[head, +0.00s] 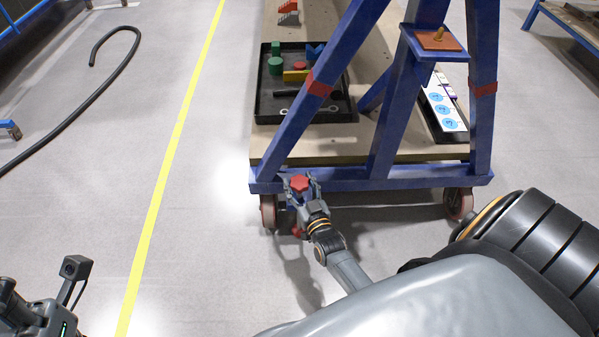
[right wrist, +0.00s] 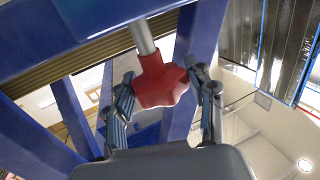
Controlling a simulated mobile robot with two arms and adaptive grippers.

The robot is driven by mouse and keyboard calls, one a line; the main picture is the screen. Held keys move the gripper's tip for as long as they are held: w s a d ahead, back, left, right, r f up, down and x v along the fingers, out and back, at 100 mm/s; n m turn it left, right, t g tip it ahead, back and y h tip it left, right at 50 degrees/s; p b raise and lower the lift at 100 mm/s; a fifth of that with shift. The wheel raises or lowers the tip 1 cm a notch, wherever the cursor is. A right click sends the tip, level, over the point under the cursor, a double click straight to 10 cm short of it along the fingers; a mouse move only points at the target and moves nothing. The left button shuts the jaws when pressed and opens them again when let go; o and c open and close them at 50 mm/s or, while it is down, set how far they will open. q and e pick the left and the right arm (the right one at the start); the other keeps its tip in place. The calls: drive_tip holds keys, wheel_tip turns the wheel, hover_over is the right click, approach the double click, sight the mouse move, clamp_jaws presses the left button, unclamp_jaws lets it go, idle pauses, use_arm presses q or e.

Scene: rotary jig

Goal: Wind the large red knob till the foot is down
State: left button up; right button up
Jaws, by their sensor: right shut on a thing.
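The large red knob (head: 299,184) sits at the near left corner of the blue frame. In the right wrist view the knob (right wrist: 162,82) has several lobes and sits on the end of a grey rod (right wrist: 142,36). My right gripper (head: 300,185) is shut on the knob, with one finger on each side of it. A small red part (head: 297,232) shows low down behind my right gripper, near the left wheel. I cannot tell whether it is the foot or whether it touches the floor. Part of my left arm shows at the lower left; its fingers cannot be made out.
The blue frame (head: 365,186) stands on red wheels (head: 459,203) and carries a wooden deck. A black tray (head: 263,110) with coloured blocks lies on the deck. A small orange plate (head: 438,41) is higher up.

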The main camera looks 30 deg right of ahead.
drive_tip(key=shift+m+h, duration=0.3)
drive_tip(key=shift+h, duration=0.2)
drive_tip(key=o, duration=1.2)
drive_tip(key=shift+c, duration=0.2)
drive_tip(key=v, duration=1.2)
drive_tip(key=shift+r, duration=0.15)
